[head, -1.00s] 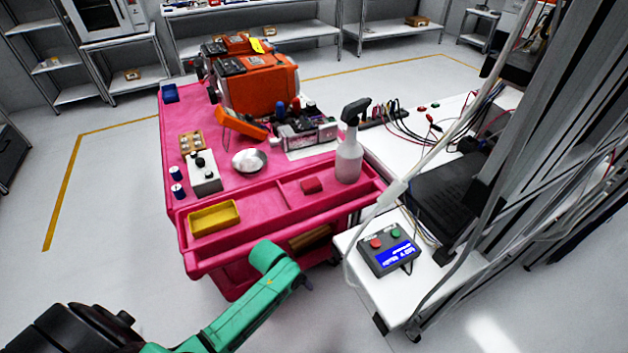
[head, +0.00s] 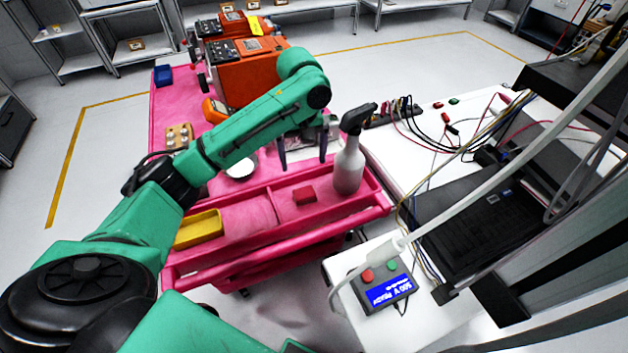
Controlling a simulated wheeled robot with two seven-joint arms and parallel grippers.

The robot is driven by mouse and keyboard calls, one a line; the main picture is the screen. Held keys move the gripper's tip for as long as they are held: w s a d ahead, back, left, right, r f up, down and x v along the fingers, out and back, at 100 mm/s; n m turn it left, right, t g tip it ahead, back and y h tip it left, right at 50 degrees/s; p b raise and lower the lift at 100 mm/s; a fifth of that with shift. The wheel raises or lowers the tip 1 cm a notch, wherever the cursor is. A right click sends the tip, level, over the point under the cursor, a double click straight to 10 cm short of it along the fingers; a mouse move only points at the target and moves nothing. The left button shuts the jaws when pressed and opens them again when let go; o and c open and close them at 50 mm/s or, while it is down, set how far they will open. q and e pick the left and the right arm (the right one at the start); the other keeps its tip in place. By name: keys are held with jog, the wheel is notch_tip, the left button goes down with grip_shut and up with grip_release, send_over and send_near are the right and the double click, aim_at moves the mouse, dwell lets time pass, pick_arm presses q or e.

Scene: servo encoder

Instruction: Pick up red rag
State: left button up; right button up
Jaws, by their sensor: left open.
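The red rag (head: 304,195) is a small folded red block. It lies in the right compartment of the front tray of the pink cart (head: 262,256). My left gripper (head: 303,163) hangs above the rag, with its two dark fingers pointing down and spread apart. It is open and empty, and a gap shows between the fingertips and the rag. My right gripper is not in view.
A white spray bottle (head: 348,166) with a dark head stands just right of the rag. A yellow bin (head: 197,230) sits in the tray's left part. Orange equipment (head: 246,80) stands at the back. A control box (head: 383,286) rests on the white table at right.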

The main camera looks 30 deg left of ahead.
pick_arm(q)
notch_tip(320, 180, down, 2)
jog(key=p, duration=0.1)
send_over(305, 193)
jog(key=f, duration=0.3)
jog(key=s+f, duration=0.1)
jog(key=f, duration=0.1)
jog(key=shift+a+f, duration=0.2)
jog(key=f, duration=0.4)
jog(key=w+f+p, duration=0.1)
jog(key=shift+d+f, duration=0.25)
jog(key=shift+f, duration=0.15)
jog(key=shift+s+f, duration=0.1)
jog(key=shift+f, duration=0.15)
jog(key=c, duration=1.2)
jog(key=shift+r, duration=10.05)
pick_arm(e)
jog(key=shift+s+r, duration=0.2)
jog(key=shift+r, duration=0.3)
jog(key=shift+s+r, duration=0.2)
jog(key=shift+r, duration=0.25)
